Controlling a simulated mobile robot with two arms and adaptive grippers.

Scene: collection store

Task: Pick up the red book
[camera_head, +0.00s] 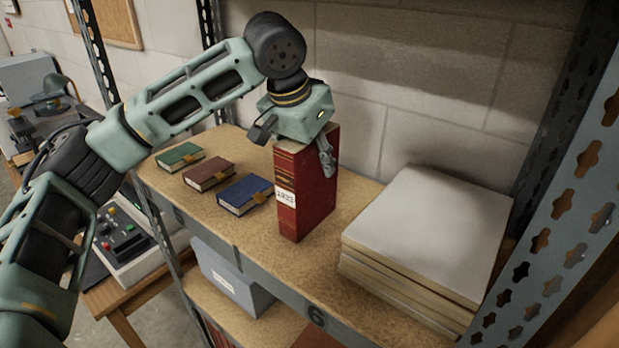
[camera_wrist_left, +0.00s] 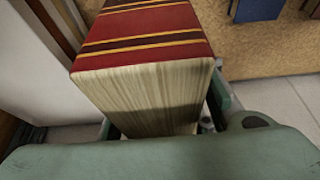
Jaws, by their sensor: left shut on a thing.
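The red book (camera_head: 308,190) stands upright on the shelf board (camera_head: 262,262), with dark and gold bands and a white label on its spine. My left gripper (camera_head: 298,148) is over its top from above, with one finger showing against the cover on the right side. In the left wrist view the book (camera_wrist_left: 145,35) fills the middle, its pale page edges lying between the fingers of my left gripper (camera_wrist_left: 165,125), which is shut on it. The book's base appears to touch the board. My right gripper is in neither view.
Green (camera_head: 180,157), brown (camera_head: 209,174) and blue (camera_head: 245,194) small books lie flat left of the red book. A stack of large pale boards (camera_head: 430,230) lies to its right. Perforated metal uprights (camera_head: 560,200) bound the shelf. A grey box (camera_head: 232,275) sits below.

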